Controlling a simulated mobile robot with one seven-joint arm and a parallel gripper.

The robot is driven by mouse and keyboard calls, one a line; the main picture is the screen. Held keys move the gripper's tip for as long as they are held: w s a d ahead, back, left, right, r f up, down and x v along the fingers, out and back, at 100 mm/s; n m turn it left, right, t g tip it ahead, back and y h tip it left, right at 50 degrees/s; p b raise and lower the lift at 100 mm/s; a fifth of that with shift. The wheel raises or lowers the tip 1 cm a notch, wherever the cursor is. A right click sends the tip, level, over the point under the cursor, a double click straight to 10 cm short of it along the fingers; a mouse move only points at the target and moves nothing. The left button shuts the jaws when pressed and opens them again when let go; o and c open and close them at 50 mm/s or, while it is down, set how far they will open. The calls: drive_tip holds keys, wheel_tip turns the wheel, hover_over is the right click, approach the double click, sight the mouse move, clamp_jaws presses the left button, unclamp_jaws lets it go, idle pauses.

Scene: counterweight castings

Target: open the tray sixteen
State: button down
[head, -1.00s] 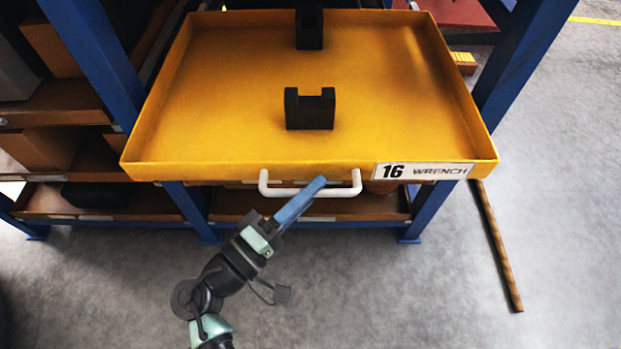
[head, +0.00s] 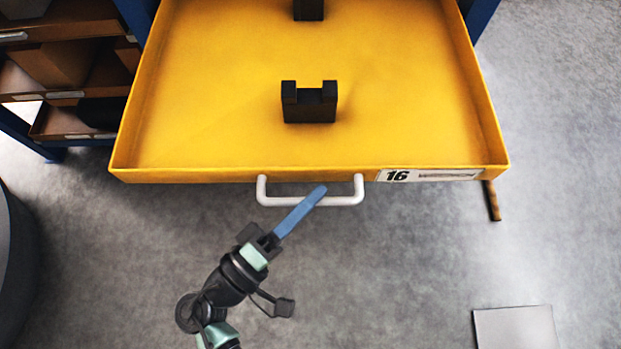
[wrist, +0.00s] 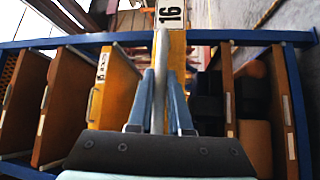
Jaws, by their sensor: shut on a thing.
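Tray sixteen is a yellow tray (head: 220,130) with a "16" label on its front right, pulled well out from the blue rack. Two black notched blocks stand inside it, the nearer one (head: 309,110) near the middle. A white bar handle (head: 275,201) juts from the front edge. My gripper (head: 318,192) is shut on the handle's bar, right of its middle, with its blue fingers. In the wrist view the bar (wrist: 159,80) runs between the two blue fingers (wrist: 160,100), and the "16" label shows beyond it.
The blue rack (head: 486,14) stands behind, with brown bins (head: 70,95) at left. A brown rod (head: 493,200) lies on the floor at right, partly hidden by the tray. A grey flat panel (head: 515,328) lies at lower right. The grey floor between is clear.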

idle(0.3)
drive_tip(key=c, duration=0.8)
unclamp_jaws()
drive_tip(key=shift+c, duration=0.2)
drive_tip(key=shift+s+a, duration=0.1)
drive_tip(key=shift+s, duration=0.05)
drive_tip(key=p+v, duration=0.1)
drive_tip(key=v, duration=1.1)
drive_tip(key=shift+s+a, duration=0.25)
drive_tip(key=shift+s, duration=0.05)
drive_tip(key=shift+f, duration=0.1)
